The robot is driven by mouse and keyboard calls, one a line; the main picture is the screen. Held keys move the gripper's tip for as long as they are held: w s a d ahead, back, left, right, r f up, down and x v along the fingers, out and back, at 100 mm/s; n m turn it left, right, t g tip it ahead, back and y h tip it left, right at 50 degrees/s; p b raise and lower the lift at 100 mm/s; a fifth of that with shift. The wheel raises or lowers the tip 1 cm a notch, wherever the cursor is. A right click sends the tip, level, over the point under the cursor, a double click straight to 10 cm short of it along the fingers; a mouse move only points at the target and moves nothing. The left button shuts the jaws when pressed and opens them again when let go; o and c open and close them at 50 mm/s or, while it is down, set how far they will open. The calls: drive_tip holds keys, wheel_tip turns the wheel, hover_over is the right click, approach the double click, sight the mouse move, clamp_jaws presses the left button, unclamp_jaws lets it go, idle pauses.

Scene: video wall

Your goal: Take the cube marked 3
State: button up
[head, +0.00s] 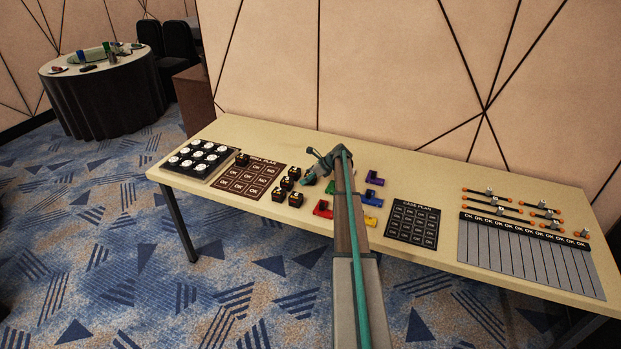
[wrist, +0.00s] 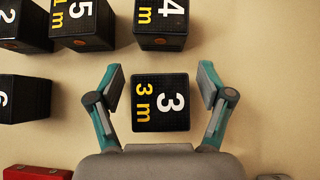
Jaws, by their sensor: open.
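The cube marked 3 (wrist: 145,118) is black, with a white 3 and yellow "3 m" on its top face. In the wrist view it sits between the two fingers of my open gripper (wrist: 160,88), with a gap on each side. In the head view my gripper (head: 309,178) is over the table beside the group of black cubes; which cube is the 3 cannot be told there.
Cubes marked 4 (wrist: 163,22), 5 (wrist: 82,25), 2 (wrist: 23,25) and 6 (wrist: 25,98) stand close by. A red piece (head: 323,209) lies near my arm. A wall plan (head: 240,181) and a case plan (head: 413,223) lie on the table (head: 345,235).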

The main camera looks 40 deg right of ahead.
drive_tip(key=shift+c, duration=0.3)
drive_tip(key=c, duration=1.2)
drive_tip(key=shift+r, duration=0.15)
